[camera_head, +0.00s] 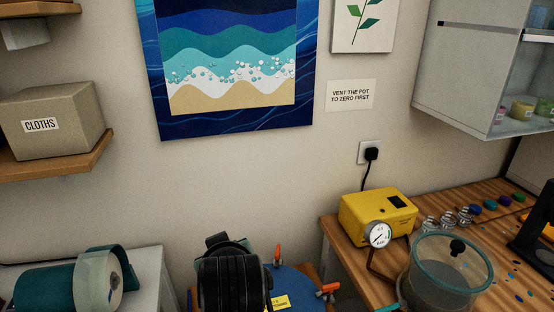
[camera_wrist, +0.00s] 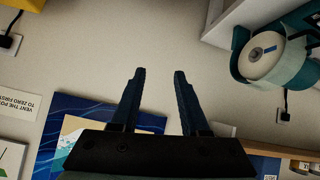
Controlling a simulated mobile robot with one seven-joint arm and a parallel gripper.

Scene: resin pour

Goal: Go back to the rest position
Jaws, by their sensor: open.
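My gripper (camera_wrist: 158,75) shows in the wrist view with its two dark fingers apart and nothing between them. It points at the bare wall, and that view is turned over. In the head view my dark arm (camera_head: 236,275) rises at the bottom middle, in front of a blue pot lid (camera_head: 297,285) with orange clamps; the fingers cannot be made out there.
A wooden bench (camera_head: 345,255) at right holds a yellow pump (camera_head: 377,215), a gauge (camera_head: 378,234) and a clear chamber (camera_head: 447,275). A teal roll dispenser (camera_head: 62,287) stands at lower left. A shelf (camera_head: 60,167) bears a cloths box (camera_head: 50,120). A wall cabinet (camera_head: 465,65) hangs upper right.

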